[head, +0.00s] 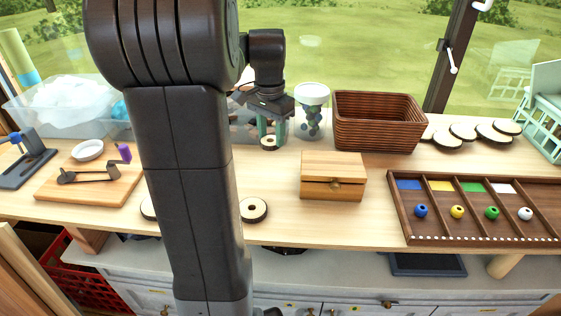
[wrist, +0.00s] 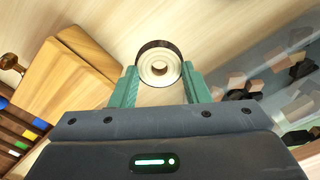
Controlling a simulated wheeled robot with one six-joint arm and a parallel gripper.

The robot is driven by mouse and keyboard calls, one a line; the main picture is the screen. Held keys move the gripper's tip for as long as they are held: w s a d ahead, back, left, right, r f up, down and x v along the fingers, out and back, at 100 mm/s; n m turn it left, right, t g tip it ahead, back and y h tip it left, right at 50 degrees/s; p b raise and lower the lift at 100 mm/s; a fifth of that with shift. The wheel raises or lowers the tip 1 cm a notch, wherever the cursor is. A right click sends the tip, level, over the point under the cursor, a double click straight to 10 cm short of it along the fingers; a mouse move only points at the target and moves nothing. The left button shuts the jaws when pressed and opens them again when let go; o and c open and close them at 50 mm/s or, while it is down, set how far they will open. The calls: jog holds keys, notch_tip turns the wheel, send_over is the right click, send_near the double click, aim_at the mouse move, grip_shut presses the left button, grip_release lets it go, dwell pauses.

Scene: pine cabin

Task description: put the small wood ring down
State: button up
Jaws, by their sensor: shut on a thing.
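The small wood ring (wrist: 159,64) is pale with a dark rim and a hole in its middle. My gripper (wrist: 161,84) is shut on it, with the ring between the two green fingertips. In the head view the ring (head: 269,143) hangs at the tips of my gripper (head: 270,132), over the back part of the wooden worktop (head: 300,228). I cannot tell the exact gap between ring and worktop.
A wooden box (head: 333,190) stands right of my gripper, a brown basket (head: 377,121) behind it. A clear cup (head: 312,118) and a clear bin (head: 240,124) are close. A larger ring (head: 253,210) lies near the front edge. Worktop between is bare.

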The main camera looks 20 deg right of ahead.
aim_at(272, 168)
notch_tip(272, 168, down, 3)
jog(key=shift+w+a+f, duration=0.1)
jog(key=shift+f, duration=2.15)
jog(key=shift+f, duration=0.2)
jog(key=o, duration=1.2)
jog(key=shift+c, duration=0.2)
jog(key=shift+r, duration=0.1)
notch_tip(272, 168, up, 12)
jog(key=shift+r, duration=0.1)
